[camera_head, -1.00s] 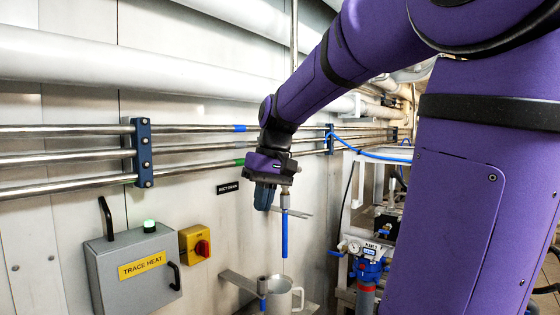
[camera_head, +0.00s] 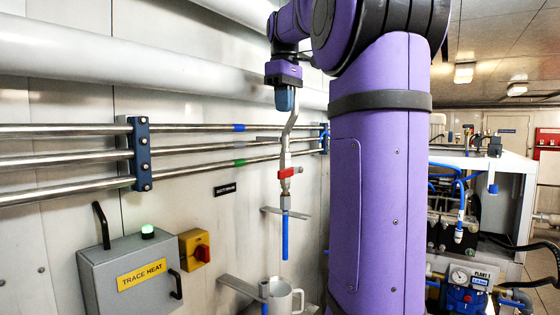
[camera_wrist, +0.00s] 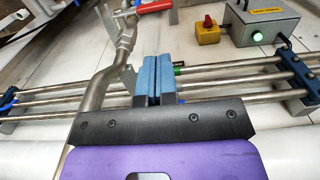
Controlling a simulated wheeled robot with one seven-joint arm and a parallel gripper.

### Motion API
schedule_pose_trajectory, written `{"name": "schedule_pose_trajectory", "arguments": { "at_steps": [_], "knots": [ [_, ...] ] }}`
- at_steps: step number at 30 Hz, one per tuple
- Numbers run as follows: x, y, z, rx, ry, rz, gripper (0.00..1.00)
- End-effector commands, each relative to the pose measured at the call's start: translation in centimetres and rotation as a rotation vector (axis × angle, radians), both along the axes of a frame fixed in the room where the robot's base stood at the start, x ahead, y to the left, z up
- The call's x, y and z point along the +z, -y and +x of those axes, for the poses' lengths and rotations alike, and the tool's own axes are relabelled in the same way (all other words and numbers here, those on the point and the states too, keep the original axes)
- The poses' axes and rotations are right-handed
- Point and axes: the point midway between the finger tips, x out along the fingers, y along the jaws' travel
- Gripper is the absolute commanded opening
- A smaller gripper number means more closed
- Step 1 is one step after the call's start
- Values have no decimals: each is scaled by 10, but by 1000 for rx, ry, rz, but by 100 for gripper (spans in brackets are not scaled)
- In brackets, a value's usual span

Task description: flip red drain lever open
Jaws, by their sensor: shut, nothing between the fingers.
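The red drain lever (camera_head: 289,173) is on the metal drain pipe (camera_head: 286,148), above a blue tube (camera_head: 285,238). It lies roughly level across the valve in the head view. In the wrist view the lever (camera_wrist: 153,6) is at the top edge, partly cut off. My gripper (camera_head: 285,104) points down in front of the upper pipe, well above the lever and apart from it. Its blue fingers (camera_wrist: 158,80) are together with nothing between them, beside the pipe in the wrist view.
A metal jug (camera_head: 281,298) stands below the blue tube. Steel rails (camera_head: 75,157) run along the wall behind. A grey TRACE HEAT box (camera_head: 130,270) and a yellow switch box (camera_head: 194,248) are at lower left. A label (camera_head: 225,189) is on the wall.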

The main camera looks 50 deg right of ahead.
Motion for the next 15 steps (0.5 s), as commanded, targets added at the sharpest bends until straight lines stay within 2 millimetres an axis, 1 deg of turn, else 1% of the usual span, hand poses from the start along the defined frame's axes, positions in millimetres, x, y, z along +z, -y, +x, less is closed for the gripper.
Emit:
{"name": "schedule_pose_trajectory", "arguments": {
  "at_steps": [10, 13, 15],
  "knots": [
    [-1, 0, 0, 0, -1, 0, 0],
    [-6, 0, 0, 0, -1, 0, 0],
    [-13, 0, 0, -1, -1, 1, 0]
  ]
}}
